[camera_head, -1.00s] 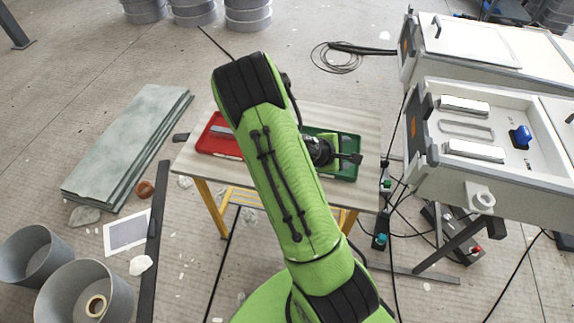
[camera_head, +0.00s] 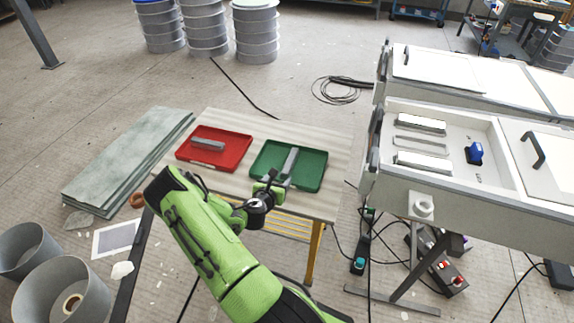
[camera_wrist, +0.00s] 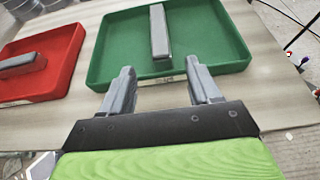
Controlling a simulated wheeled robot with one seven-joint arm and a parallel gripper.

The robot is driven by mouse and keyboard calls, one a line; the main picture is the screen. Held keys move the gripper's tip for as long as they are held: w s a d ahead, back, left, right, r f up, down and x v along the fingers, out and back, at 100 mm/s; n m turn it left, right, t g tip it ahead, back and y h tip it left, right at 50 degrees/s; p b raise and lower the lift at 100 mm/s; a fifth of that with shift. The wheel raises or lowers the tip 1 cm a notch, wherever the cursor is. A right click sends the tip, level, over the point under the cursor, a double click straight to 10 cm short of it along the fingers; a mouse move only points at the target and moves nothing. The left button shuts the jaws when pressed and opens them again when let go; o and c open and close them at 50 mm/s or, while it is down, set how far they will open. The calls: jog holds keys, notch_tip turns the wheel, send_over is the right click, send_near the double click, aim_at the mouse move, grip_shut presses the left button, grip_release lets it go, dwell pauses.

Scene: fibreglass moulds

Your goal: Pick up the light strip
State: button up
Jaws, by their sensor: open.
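A grey strip (camera_head: 291,162) lies lengthwise in the green tray (camera_head: 313,178) on the table. It also shows in the wrist view (camera_wrist: 159,32), beyond my fingers. A second grey strip (camera_head: 208,144) lies in the red tray (camera_head: 228,157), at the left of the wrist view (camera_wrist: 22,64). I cannot tell which one the task calls the light strip. My gripper (camera_head: 278,181) is at the near edge of the green tray. In the wrist view its two fingers (camera_wrist: 160,82) are apart with nothing between them, short of the strip.
The wooden table (camera_head: 325,138) has bare room around both trays. A white open box (camera_head: 490,183) with pale-topped bars and a blue object (camera_head: 474,153) stands to the right. Grey-green slabs (camera_head: 115,165) lie on the floor at left. Cables lie on the floor.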

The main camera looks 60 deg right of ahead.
aim_at(285, 171)
jog(key=b+x, duration=0.1)
jog(key=x, duration=0.8)
jog(key=shift+d+f+b, duration=0.15)
jog(key=shift+f+b, duration=0.05)
jog(key=shift+b, duration=0.1)
jog(key=shift+r, duration=0.1)
jog(key=c, duration=1.1)
